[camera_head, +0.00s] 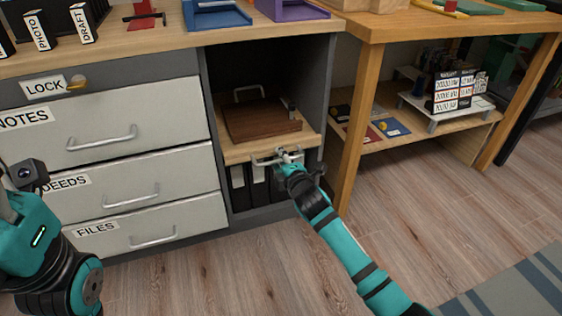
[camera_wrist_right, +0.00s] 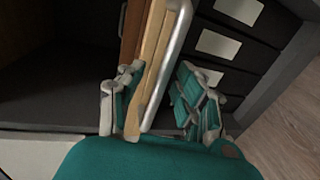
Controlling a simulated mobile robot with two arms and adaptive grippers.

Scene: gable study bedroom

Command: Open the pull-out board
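The pull-out board (camera_head: 238,153) is a pale wooden shelf in the open compartment right of the drawers. Its front edge has a metal bar handle (camera_head: 262,161). In the right wrist view the board (camera_wrist_right: 150,75) and its handle (camera_wrist_right: 172,55) run between the fingers of my right gripper (camera_wrist_right: 160,84). The fingers are spread, with a gap between the handle and the finger on the right. In the head view my right gripper (camera_head: 288,160) is at the handle and partly covers it. Part of my left arm shows at the lower left, but its fingers are out of view.
A dark wooden box (camera_head: 260,122) with a handle sits on the board. Black binders (camera_head: 238,187) stand below it. Labelled drawers (camera_head: 120,130) are on the left, and a table leg (camera_head: 360,110) stands close on the right. The floor (camera_head: 220,275) in front is clear.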

